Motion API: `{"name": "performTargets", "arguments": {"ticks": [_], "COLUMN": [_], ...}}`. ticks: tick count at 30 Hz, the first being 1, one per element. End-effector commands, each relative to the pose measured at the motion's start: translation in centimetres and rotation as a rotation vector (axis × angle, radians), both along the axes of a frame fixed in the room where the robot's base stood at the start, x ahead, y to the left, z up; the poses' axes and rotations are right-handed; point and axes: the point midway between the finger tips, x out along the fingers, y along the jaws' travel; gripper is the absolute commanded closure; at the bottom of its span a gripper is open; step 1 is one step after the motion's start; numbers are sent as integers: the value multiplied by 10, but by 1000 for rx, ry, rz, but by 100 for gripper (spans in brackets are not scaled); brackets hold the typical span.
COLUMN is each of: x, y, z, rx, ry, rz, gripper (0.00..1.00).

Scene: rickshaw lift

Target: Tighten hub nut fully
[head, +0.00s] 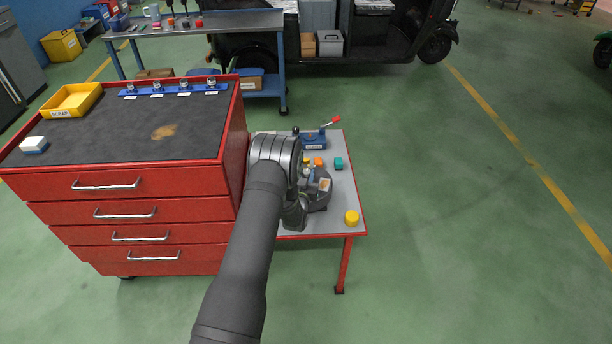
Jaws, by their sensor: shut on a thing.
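My arm reaches over the small grey-topped side table (342,190), and my wrist covers much of its left part. My gripper (312,178) is low over the table, at a dark grey round part (319,202) that looks like the hub. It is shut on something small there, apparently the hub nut. The nut itself and its thread are hidden by the gripper and wrist, so I cannot tell how it sits.
A blue vise-like fixture (314,141) with a red-tipped lever stands at the table's back. Orange (318,162) and teal (339,163) blocks and a yellow cylinder (352,218) are close by. The red tool cabinet (130,205) borders the table's left.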

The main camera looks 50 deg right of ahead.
Motion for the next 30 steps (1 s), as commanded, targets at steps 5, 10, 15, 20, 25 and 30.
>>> {"name": "performTargets", "arguments": {"ticks": [5,10,15,20,25,30], "x": [-1,-3,-5,-7,-7,-8], "y": [-1,-2,-4,-6,-8,-9], "z": [0,0,0,0,0,-1], "rx": [-1,-2,-4,-4,-4,-3], "ry": [1,1,2,2,1,2], "rz": [32,113,240,378,519,644], "gripper": [94,94,94,94,94,94]}}
